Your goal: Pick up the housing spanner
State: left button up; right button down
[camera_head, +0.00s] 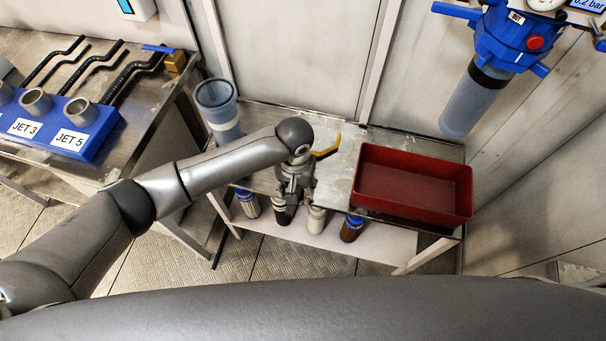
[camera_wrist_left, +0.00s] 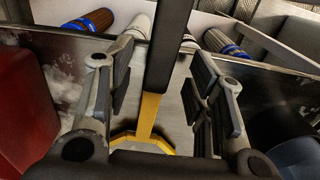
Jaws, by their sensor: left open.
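The housing spanner has a yellow end (camera_head: 326,150) that shows on the metal bench in the head view, just right of my left wrist. In the left wrist view its yellow end (camera_wrist_left: 148,118) is at the lower middle, and a dark bar that looks like its handle (camera_wrist_left: 168,50) runs up between the fingers. My left gripper (camera_head: 294,198) points down over the bench's front part. In the left wrist view the gripper (camera_wrist_left: 162,85) is open, with a finger on each side of the handle and gaps visible. Most of the handle is hidden in the head view. My right gripper is not in view.
A red tray (camera_head: 412,184) sits on the bench to the right. A grey-blue cup (camera_head: 217,105) stands at the left end. Several filter cartridges (camera_head: 352,228) stand on the shelf below. A blue housing (camera_head: 490,75) hangs at upper right. A jet rack (camera_head: 60,125) is at far left.

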pick_arm(q)
jog(key=shift+f, duration=0.45)
grip_shut()
jog(key=shift+d, duration=0.1)
jog(key=shift+r, duration=0.15)
